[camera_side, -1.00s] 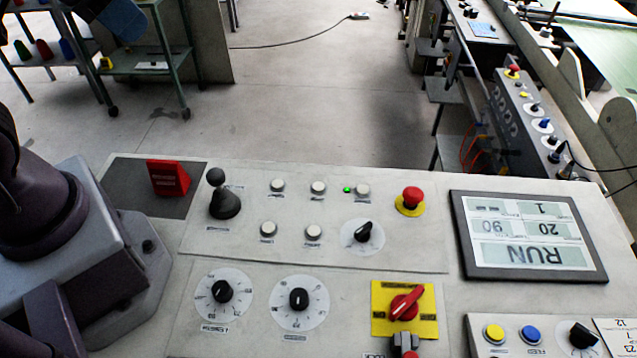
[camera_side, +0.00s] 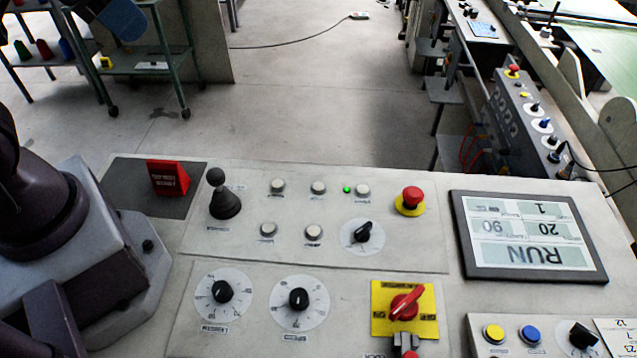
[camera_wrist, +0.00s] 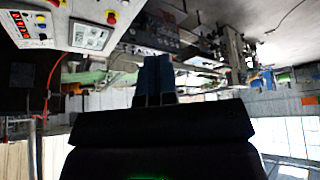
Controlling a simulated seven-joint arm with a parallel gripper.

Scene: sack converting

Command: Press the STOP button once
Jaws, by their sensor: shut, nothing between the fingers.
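The grey console in the side view bears several small round white buttons, among them an upper left one (camera_side: 277,186), an upper middle one (camera_side: 318,187) and an upper right one (camera_side: 362,188). Their labels are too small and upside down to read, so I cannot tell which is STOP. A green lamp (camera_side: 347,189) is lit beside the upper right button. A red mushroom button (camera_side: 411,198) sits on a yellow disc. The display (camera_side: 530,237) reads RUN, upside down.
A black joystick (camera_side: 224,200), a red block (camera_side: 168,177), a black selector (camera_side: 363,232), two dials and a red rotary switch (camera_side: 405,303) stand up from the console. A display (camera_wrist: 92,37) shows at the wrist view's upper left. Open floor lies behind the console.

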